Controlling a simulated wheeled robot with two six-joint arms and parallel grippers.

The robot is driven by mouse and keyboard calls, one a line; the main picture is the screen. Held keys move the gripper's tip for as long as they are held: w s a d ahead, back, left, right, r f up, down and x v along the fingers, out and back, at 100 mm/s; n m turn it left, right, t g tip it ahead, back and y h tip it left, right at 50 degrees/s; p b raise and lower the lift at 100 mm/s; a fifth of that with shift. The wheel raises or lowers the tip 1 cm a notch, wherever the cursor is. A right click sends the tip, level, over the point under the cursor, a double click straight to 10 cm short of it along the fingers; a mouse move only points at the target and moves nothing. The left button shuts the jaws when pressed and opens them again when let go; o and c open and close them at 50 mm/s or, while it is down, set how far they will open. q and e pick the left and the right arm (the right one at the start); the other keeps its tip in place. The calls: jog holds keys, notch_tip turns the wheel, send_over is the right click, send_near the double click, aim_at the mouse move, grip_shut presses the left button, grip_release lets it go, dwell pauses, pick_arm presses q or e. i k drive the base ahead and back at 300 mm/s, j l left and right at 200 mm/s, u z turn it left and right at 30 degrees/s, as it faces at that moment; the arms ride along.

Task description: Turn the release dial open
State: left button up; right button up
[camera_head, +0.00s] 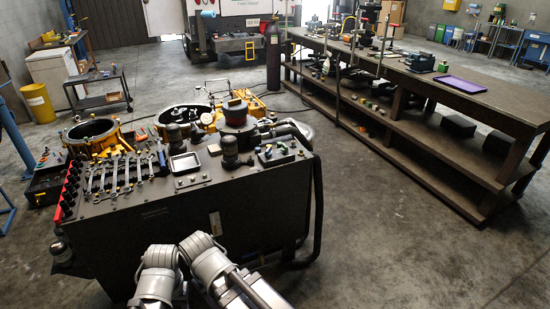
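A dark grey cabinet (180,220) stands right in front of me. Two dark cylindrical parts, one near the middle (174,134) and one further right (230,148), stand on the top. No dial setting is readable from here. Two silver links of my arms show at the bottom edge, in front of the cabinet. Neither gripper shows.
Several wrenches (117,175) and a small metal tray (185,162) lie on the cabinet top. Yellow-framed machinery (95,140) stands behind it. Black hoses run down its right side. A long wooden workbench (470,98) stands right, with clear concrete floor between.

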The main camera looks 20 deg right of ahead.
aim_at(284, 149)
jog(key=i+l+z, duration=0.2)
jog(key=i+l, duration=0.3)
jog(key=i+l+z, duration=0.2)
jog(key=i+l, duration=0.25)
jog(key=i, duration=0.15)
jog(key=i+l+z, duration=0.2)
jog(key=i+l, duration=0.15)
jog(key=i, duration=0.2)
